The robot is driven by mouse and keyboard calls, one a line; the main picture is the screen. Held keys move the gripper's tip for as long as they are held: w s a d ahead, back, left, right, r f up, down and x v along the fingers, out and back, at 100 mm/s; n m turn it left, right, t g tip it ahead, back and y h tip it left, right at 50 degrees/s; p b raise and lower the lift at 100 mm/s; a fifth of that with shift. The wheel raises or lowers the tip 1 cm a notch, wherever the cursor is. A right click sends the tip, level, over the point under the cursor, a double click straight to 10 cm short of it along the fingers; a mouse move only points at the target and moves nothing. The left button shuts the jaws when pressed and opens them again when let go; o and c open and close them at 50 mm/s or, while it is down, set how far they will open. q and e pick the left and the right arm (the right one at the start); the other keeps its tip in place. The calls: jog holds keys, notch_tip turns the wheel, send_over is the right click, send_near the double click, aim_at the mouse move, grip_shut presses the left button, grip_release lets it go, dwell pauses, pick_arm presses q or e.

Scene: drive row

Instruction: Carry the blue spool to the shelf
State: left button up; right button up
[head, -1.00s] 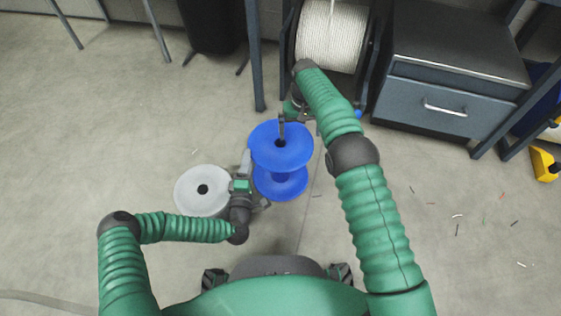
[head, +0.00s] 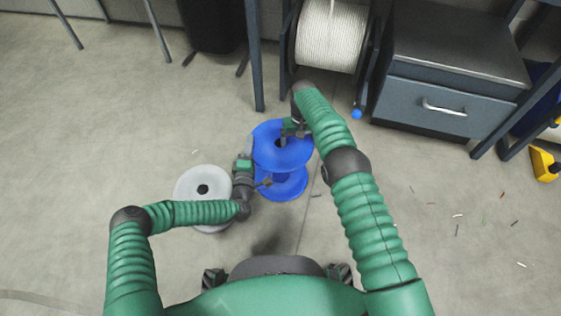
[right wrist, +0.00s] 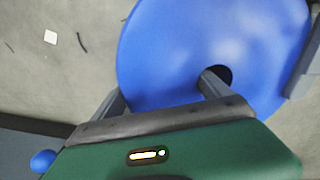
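The blue spool (head: 272,152) stands upright on the floor in the middle of the head view. Its top flange and centre hole also show in the right wrist view (right wrist: 165,45). My right gripper (head: 296,136) is over the top flange, fingers apart. In the wrist view one finger (right wrist: 212,85) is at the centre hole and the other (right wrist: 112,103) is by the outer rim; contact is unclear. My left gripper (head: 258,164) is at the spool's left side, fingers apart. I cannot tell whether it touches. I cannot clearly pick out the shelf.
A white spool (head: 186,186) is on the floor at the left, partly behind my left arm. A cable reel (head: 329,36) with a blue knob (head: 356,114) stands behind, beside a drawer cabinet (head: 440,105). Metal posts (head: 254,60) rise there. Small scraps lie at right.

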pick_arm(q)
jog(key=shift+f, duration=0.15)
grip_shut()
pick_arm(e)
jog(key=c, duration=1.2)
jog(key=shift+o, duration=0.2)
jog(key=shift+r, duration=0.1)
jog(key=shift+r, duration=0.1)
